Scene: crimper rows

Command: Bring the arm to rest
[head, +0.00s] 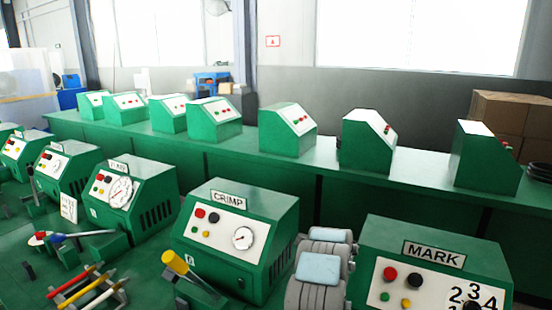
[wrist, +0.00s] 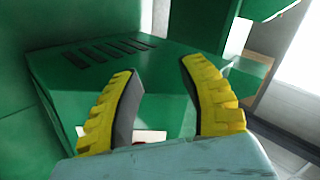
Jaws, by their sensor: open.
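My gripper (wrist: 157,68) shows in the wrist view with its two yellow, ridged fingers spread apart and nothing between them. Behind the fingers is a green machine housing (wrist: 60,85) with dark vent slots on its upper face. A bit of white panel and a red spot show low between the fingers, mostly hidden by the pale blue gripper body. I cannot tell the gap between fingertips and housing. In the head view, grey and pale blue links of my arm rise at the bottom, between the CRIMP machine (head: 272,222) and the MARK machine (head: 470,257); the fingers are not visible there.
A row of green machines with gauges, such as one at left (head: 150,205), fills the near bench. Yellow- and blue-handled levers (head: 180,265) stick up in front. A long green bench (head: 412,168) behind carries several green boxes. Cardboard boxes (head: 505,115) stand at right.

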